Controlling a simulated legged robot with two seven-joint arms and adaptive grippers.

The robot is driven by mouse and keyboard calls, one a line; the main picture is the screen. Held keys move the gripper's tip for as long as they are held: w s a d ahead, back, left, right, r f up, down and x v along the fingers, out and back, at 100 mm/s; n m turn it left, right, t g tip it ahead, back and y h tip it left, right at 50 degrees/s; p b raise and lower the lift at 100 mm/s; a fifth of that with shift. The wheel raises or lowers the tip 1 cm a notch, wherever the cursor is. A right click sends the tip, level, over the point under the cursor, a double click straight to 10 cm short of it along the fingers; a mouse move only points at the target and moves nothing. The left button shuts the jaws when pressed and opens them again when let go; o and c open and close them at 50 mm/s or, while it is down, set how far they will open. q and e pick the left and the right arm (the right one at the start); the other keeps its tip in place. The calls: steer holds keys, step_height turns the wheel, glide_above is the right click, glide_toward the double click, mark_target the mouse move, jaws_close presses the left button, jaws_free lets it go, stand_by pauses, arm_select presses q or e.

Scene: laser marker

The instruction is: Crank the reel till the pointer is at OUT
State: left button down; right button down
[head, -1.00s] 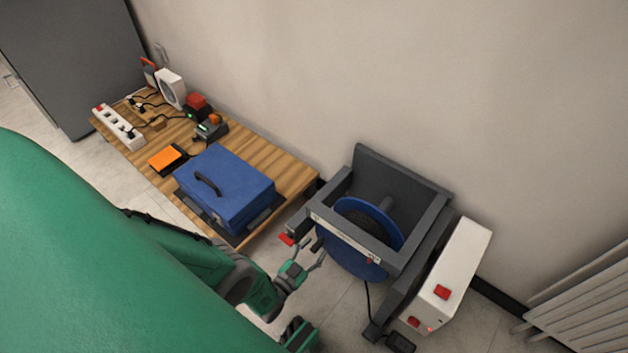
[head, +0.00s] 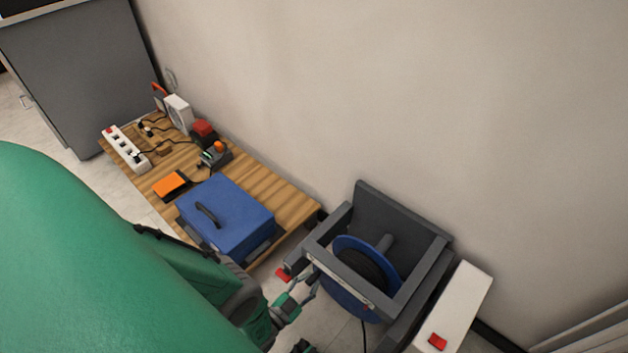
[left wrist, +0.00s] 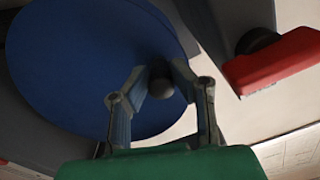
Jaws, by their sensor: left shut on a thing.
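The reel is a blue disc (head: 347,288) with a dark wound core, set in a grey frame (head: 330,235). It also fills the upper left of the left wrist view (left wrist: 95,60). My left gripper (head: 311,287) is at the near face of the reel. In the left wrist view its two fingers (left wrist: 160,88) are shut on a dark round crank knob (left wrist: 162,86) in front of the disc. A small red pointer mark (head: 367,307) shows on the frame's front strip; the lettering there is too small to read. Only a dark part, perhaps of my right gripper, shows at the bottom edge.
A red-ended part (head: 284,275) sticks out from the frame close to my left gripper. A white box (head: 463,298) with a red switch (head: 437,342) stands right of the reel. A low wooden table (head: 285,190) with a blue case (head: 228,215) stands left of it.

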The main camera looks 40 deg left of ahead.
arm_select(q)
steer(key=c, duration=1.4)
jaws_free()
steer(key=shift+o, duration=0.2)
steer(key=shift+s, duration=0.1)
steer(key=s, duration=1.2)
steer(key=shift+a, duration=0.35)
steer(key=shift+f, duration=0.1)
